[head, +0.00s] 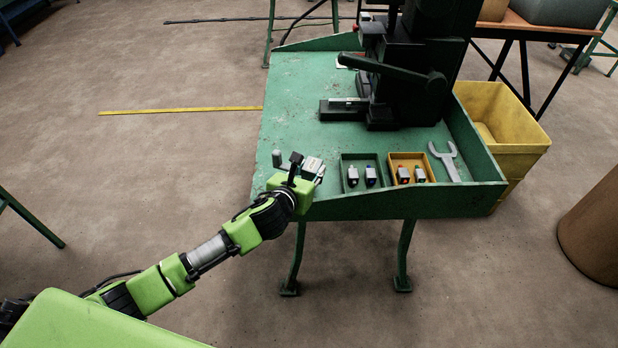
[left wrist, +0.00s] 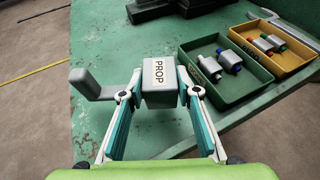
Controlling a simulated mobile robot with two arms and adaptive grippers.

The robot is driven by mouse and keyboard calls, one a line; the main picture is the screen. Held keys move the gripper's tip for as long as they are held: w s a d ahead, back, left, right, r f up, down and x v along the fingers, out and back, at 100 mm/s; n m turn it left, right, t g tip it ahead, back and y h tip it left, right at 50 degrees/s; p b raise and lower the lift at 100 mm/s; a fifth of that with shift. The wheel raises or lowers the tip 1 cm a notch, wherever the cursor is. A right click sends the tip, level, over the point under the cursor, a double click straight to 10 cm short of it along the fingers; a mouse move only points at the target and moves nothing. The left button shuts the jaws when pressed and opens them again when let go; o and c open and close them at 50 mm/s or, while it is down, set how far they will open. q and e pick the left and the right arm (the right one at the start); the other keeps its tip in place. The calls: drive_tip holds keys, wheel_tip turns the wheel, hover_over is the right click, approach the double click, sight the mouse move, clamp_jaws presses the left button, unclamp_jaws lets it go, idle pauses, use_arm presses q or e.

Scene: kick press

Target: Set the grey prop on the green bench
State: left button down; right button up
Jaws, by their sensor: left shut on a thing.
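The grey prop (left wrist: 160,72), a block with the label PROP, sits between the fingers of my left gripper (left wrist: 160,92) in the left wrist view. The fingers are shut on its two sides. A grey L-shaped piece (left wrist: 85,84) stands out to the left of the fingers; a finger hides whether it joins the block. In the head view my left gripper (head: 308,170) is over the front left part of the green bench (head: 300,112). I cannot tell whether the prop touches the bench top. My right gripper is not in view.
A green tray (head: 362,186) and a yellow tray (head: 409,183) with small cylinders stand right of the gripper, beside a wrench (head: 446,163). The black press (head: 408,85) stands behind. The bench's left middle is clear. A raised wall edges its right side.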

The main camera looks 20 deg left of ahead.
use_arm(q)
drive_tip(key=shift+w+a+f, duration=0.25)
drive_tip(key=shift+w+f, duration=0.2)
drive_tip(key=shift+f, duration=0.1)
drive_tip(key=shift+w+a+f, duration=0.15)
drive_tip(key=shift+f, duration=1.55)
drive_tip(key=shift+f, duration=0.2)
drive_tip(key=c, duration=1.6)
unclamp_jaws()
drive_tip(key=shift+o, duration=0.4)
drive_tip(key=shift+r, duration=0.15)
drive_tip(key=v, duration=1.2)
